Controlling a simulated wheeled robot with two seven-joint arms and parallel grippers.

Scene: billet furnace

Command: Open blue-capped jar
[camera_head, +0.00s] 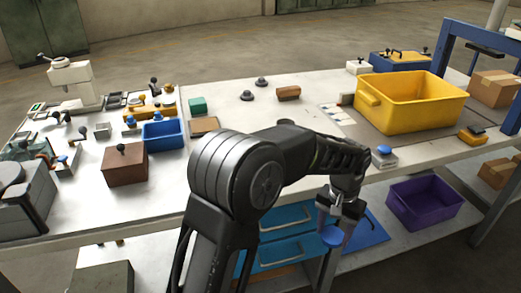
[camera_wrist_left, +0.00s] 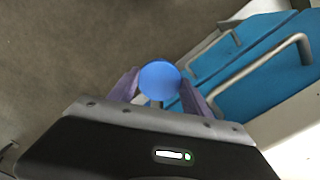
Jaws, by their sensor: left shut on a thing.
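My left gripper (camera_head: 338,212) hangs in front of the table's near edge, pointing down, beside the blue drawers. It is shut on a blue round cap (camera_head: 333,236). In the left wrist view the cap (camera_wrist_left: 160,79) sits between the two fingers of the gripper (camera_wrist_left: 158,92). I cannot tell whether a jar body is attached to it; no body shows clearly. A small grey-white item with a blue round top (camera_head: 384,157) stands on the table near its front edge, above and right of the gripper. My right gripper is not in view.
Blue drawers with bar handles (camera_head: 285,240) are under the table; they also show in the wrist view (camera_wrist_left: 255,70). A yellow bin (camera_head: 410,105) stands on the table at right. A purple bin (camera_head: 425,203) is on the lower shelf. A brown box (camera_head: 125,168) and blue tray (camera_head: 163,136) are at left.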

